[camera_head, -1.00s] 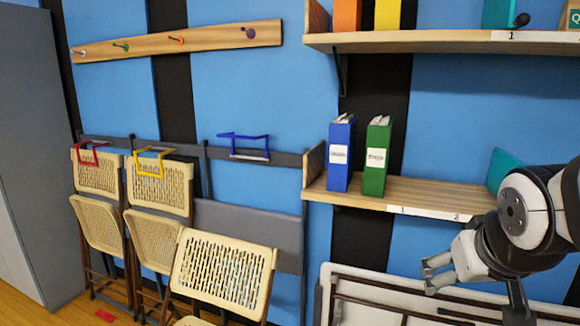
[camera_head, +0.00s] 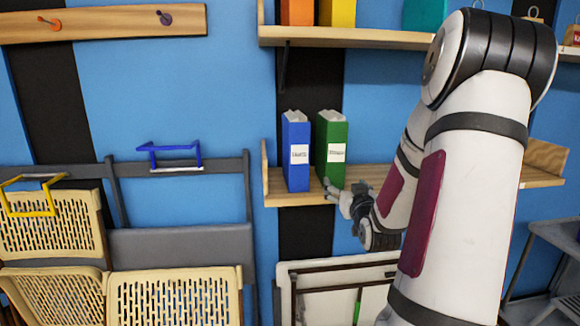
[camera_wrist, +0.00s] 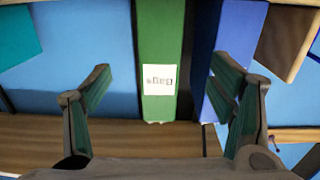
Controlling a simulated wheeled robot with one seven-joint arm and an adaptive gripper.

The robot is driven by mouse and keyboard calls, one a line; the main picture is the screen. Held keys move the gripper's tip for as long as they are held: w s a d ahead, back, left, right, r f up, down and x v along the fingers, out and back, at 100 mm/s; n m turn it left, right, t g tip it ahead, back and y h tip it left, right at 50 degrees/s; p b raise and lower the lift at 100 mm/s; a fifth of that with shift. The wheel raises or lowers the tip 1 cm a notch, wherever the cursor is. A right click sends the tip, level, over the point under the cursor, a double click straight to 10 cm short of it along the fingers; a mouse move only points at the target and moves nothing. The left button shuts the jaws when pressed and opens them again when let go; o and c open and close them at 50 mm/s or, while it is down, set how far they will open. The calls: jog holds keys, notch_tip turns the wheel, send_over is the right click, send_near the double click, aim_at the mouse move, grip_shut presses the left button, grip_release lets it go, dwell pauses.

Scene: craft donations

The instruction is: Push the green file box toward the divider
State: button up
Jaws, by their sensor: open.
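The green file box (camera_head: 332,150) stands upright on the lower shelf, just right of the blue file box (camera_head: 296,152). Each has a white label. My open gripper (camera_head: 345,188) is low in front of the green box. In the wrist view, which is upside down, the green box (camera_wrist: 160,45) lies between my spread fingers (camera_wrist: 165,95). One finger overlaps the blue box (camera_wrist: 215,98) in the picture. I cannot tell whether anything touches. A teal panel, perhaps the divider (camera_wrist: 18,40), shows at the wrist view's upper left. My arm hides it in the head view.
The lower shelf (camera_head: 285,201) has a wooden end panel (camera_head: 264,165) at left. An upper shelf (camera_head: 330,37) holds an orange box (camera_head: 297,12) and a yellow box (camera_head: 337,13). Folding chairs (camera_head: 55,225) stand at left. Below the shelf is a white folded table (camera_head: 340,275).

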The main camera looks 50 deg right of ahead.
aim_at(336, 171)
jog(key=b+x, duration=0.4)
jog(key=x, duration=1)
jog(key=shift+d+r, duration=0.1)
jog(key=shift+r, duration=0.1)
jog(key=c, duration=1.3)
jog(key=shift+s+d+r+p, duration=0.1)
jog(key=shift+s+d+p, duration=1.45)
jog(key=shift+s+d, duration=0.85)
jog(key=shift+s+d+p, duration=1.55)
jog(key=shift+s+d, duration=0.4)
jog(key=shift+d, duration=0.85)
jog(key=shift+s+d+r+p, duration=0.1)
jog(key=shift+s+d+p, duration=1.45)
jog(key=shift+s+d, duration=0.85)
jog(key=shift+c, duration=0.2)
jog(key=shift+s+d+f+p, duration=0.1)
jog(key=shift+s+d+p, duration=0.5)
jog(key=shift+s+d, duration=0.8)
jog(key=shift+s+d+r+p, duration=0.1)
jog(key=shift+s+d+p, duration=0.7)
jog(key=shift+d, duration=0.95)
jog(key=shift+s+d+f+p, duration=0.1)
jog(key=shift+s+d+p, duration=0.35)
jog(key=shift+s+d, duration=1)
jog(key=shift+w+d, duration=0.1)
